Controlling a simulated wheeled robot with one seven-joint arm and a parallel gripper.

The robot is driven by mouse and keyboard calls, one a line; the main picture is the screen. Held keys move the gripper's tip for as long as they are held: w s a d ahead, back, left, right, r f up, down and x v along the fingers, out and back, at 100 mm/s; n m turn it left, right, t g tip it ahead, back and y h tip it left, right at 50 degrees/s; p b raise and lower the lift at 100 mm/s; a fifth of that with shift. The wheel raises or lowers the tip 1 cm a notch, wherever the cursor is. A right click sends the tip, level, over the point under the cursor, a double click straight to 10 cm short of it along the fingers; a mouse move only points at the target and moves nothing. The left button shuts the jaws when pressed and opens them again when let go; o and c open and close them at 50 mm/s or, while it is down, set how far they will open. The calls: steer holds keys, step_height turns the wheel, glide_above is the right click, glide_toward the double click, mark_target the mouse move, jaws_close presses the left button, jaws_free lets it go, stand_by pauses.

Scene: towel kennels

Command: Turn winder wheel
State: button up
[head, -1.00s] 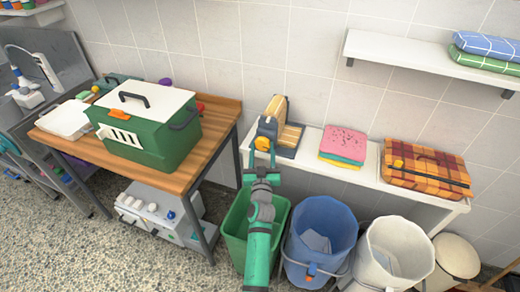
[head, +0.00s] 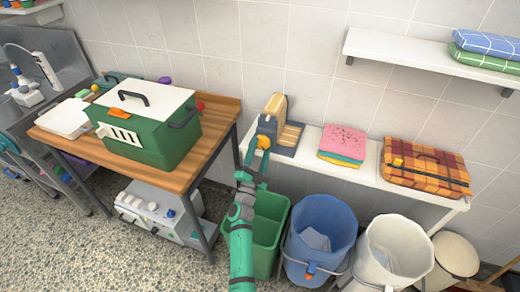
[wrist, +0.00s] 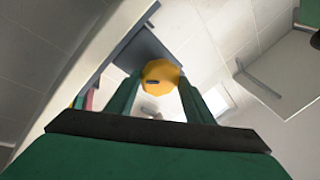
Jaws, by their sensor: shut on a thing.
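The winder (head: 279,112) stands at the left end of the white wall bench, a tan block on a dark base. Its dark wheel (head: 267,127) faces left toward my arm, with a yellow knob (head: 263,142) low on it. My gripper (head: 259,156) is at this knob from below and in front. In the wrist view the faceted yellow knob (wrist: 160,74) sits between my two green fingers (wrist: 160,98), which are shut on it. The fingers hide part of the wheel in the head view.
A wooden table with a green carrier (head: 150,130) is left of my arm. Below the bench stand a green bin (head: 268,232), a blue bucket (head: 320,235) and a white bucket (head: 395,255). Folded towels (head: 343,144) and a plaid bundle (head: 426,166) lie right of the winder.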

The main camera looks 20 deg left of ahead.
steer(key=m, duration=0.1)
steer(key=m+h, duration=0.1)
steer(key=shift+w+a+f+m, duration=0.1)
steer(key=shift+a+f+m, duration=0.1)
steer(key=shift+m, duration=0.2)
steer(key=m+h, duration=0.1)
steer(key=m, duration=0.1)
steer(key=m+h, duration=0.1)
steer(key=shift+a+m, duration=0.3)
steer(key=shift+m, duration=0.1)
steer(key=m+h, duration=0.1)
steer(key=m, duration=0.2)
steer(key=m+g+h, duration=0.1)
steer(key=m+h, duration=0.1)
steer(key=m, duration=0.1)
steer(key=shift+d+r+g, duration=0.1)
steer(key=shift+d+g, duration=0.1)
steer(key=shift+g, duration=0.1)
steer(key=shift+a+m+g+h, duration=0.1)
steer(key=shift+m+g+h, duration=0.25)
steer(key=shift+m, duration=0.65)
steer(key=shift+a+m+g+h, duration=0.1)
steer(key=shift+m+g+h, duration=0.25)
steer(key=shift+m, duration=0.65)
steer(key=shift+r, duration=0.1)
